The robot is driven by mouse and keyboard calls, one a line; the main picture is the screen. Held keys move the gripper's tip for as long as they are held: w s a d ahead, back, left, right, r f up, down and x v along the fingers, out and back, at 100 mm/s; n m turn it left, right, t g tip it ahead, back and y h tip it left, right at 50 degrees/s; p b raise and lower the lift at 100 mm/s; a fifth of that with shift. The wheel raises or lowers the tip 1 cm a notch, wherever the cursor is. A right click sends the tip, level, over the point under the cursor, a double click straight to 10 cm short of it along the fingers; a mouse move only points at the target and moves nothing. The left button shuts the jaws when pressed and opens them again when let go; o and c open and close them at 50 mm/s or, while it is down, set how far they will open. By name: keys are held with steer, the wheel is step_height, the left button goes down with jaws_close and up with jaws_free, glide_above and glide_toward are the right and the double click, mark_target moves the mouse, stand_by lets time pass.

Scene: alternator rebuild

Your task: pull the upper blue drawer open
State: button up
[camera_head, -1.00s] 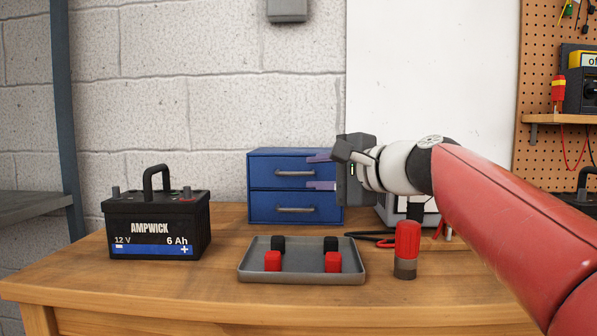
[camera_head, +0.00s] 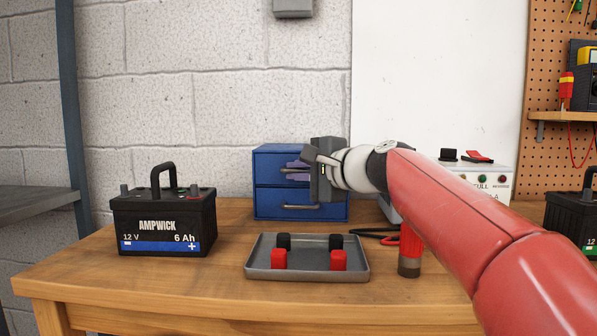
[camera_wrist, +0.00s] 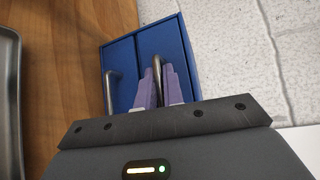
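The blue two-drawer cabinet (camera_head: 268,153) stands at the back of the bench against the wall. Its upper drawer (camera_head: 267,172) is flush with the cabinet, and so is the lower drawer (camera_head: 275,205). My gripper (camera_head: 297,169) is at the upper drawer's bar handle. In the wrist view the purple fingers (camera_wrist: 159,75) lie close on both sides of the upper handle (camera_wrist: 157,62), with little or no gap. The lower handle (camera_wrist: 108,90) is free to their left. My gripper's dark body hides the right part of the upper drawer.
A grey tray (camera_head: 305,273) with red and black caps lies in front of the cabinet. A black battery (camera_head: 165,225) stands to the left. A red cylinder (camera_head: 409,250) and a grey-white device (camera_head: 480,178) stand to the right, partly behind my arm.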

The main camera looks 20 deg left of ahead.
jaws_close()
steer(key=s+d+b, duration=0.2)
steer(key=s+b, duration=0.1)
steer(key=s, duration=0.7)
steer(key=shift+s+d+b, duration=0.2)
steer(key=shift+s+b, duration=0.15)
steer(key=o, duration=0.6)
jaws_free()
